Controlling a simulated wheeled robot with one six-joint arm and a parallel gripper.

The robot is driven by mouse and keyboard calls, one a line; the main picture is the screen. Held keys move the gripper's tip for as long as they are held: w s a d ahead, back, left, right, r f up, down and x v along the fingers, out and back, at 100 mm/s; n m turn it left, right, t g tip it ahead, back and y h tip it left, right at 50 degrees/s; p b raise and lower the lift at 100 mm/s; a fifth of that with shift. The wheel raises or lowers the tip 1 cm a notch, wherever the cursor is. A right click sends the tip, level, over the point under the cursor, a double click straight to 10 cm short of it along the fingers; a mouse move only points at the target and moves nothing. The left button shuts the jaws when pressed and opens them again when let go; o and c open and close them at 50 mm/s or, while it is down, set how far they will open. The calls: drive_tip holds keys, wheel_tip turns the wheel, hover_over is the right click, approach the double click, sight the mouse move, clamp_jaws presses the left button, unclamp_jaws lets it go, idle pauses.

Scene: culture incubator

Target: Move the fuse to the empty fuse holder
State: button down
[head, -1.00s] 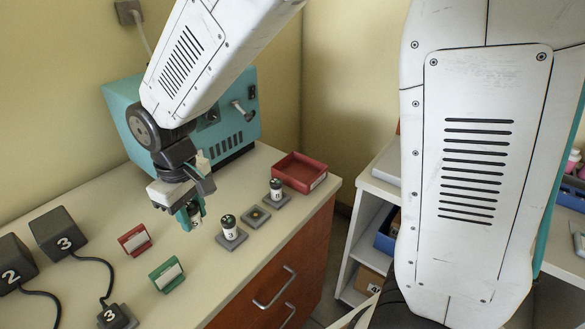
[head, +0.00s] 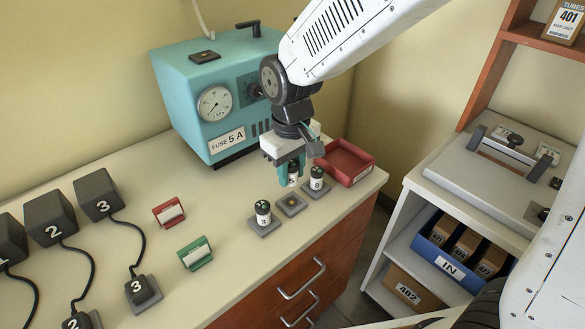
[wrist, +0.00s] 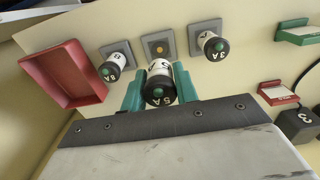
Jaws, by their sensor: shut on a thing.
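My gripper (head: 291,174) is shut on a white fuse with dark ends (head: 293,180); its dark cap reads 5A in the wrist view (wrist: 158,90). The fuse is roughly upright between the teal fingers. A grey square holder with no fuse (head: 291,205) sits on the bench between two holders bearing fuses, marked 3 (head: 263,212) and 8 (head: 317,179). In the wrist view the empty holder (wrist: 157,46) shows just beyond the held fuse, with its brassy centre visible. The held fuse's lower end is partly hidden, and its height above the bench is hard to tell.
A teal incubator labelled FUSE 5 A (head: 210,105) stands behind, with a dark plate (head: 205,57) on top. A red tray (head: 346,160) lies right of the holders. Red (head: 169,212) and green (head: 195,252) label stands and corded blocks (head: 100,193) are left.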

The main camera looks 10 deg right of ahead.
sight(292, 202)
drive_tip(key=shift+f, duration=2.85)
drive_tip(key=shift+f, duration=0.5)
drive_tip(key=c, duration=1)
unclamp_jaws()
wheel_tip(292, 202, up, 8)
drive_tip(key=shift+f, duration=0.1)
